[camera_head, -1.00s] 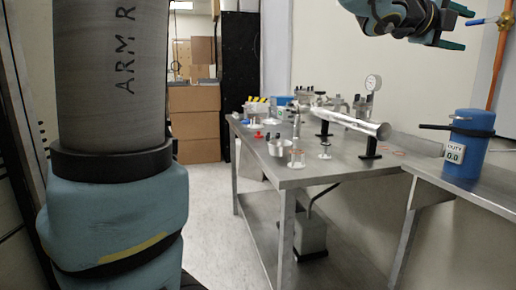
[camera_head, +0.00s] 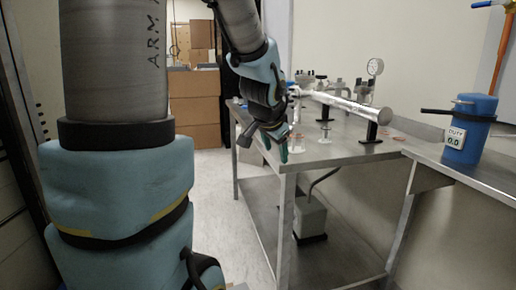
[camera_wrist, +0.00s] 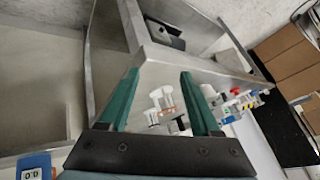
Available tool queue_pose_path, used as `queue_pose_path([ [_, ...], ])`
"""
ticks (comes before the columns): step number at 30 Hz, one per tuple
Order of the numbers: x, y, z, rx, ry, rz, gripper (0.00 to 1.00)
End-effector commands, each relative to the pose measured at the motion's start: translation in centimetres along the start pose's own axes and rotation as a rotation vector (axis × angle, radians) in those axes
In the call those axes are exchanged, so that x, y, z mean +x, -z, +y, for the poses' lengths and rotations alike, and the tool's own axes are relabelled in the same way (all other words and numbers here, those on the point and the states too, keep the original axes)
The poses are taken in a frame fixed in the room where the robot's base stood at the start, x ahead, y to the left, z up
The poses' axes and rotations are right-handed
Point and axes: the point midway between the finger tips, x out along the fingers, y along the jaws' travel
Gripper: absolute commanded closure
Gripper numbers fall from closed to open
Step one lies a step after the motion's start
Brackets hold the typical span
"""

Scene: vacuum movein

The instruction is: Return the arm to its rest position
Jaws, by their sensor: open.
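My arm (camera_head: 238,22) comes down from the top of the head view, left of centre. My gripper (camera_head: 283,152) hangs at its end, pointing down, in front of the near left corner of the steel table (camera_head: 345,152). In the wrist view my gripper (camera_wrist: 158,74) shows two green fingers spread wide apart with nothing held between them. The table corner and small fittings (camera_wrist: 165,105) appear beyond the fingers. The arm hides part of the tabletop in the head view.
A silver tube (camera_head: 350,105) lies on black supports on the table. A gauge (camera_head: 375,66) stands behind it. A blue cylinder (camera_head: 470,130) with a small display stands on the right bench. Brown boxes (camera_head: 195,120) are stacked behind. The floor (camera_head: 210,190) left of the table is clear.

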Motion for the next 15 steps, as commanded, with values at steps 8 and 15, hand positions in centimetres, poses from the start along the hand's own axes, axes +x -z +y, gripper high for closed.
queue_pose_path([
  [8,-0.2,-14.3,2.2,-0.511,-0.065,-0.357,0.36],
  [15,-3.5,-18.6,4.0,-0.763,-0.093,-0.522,0.36],
])
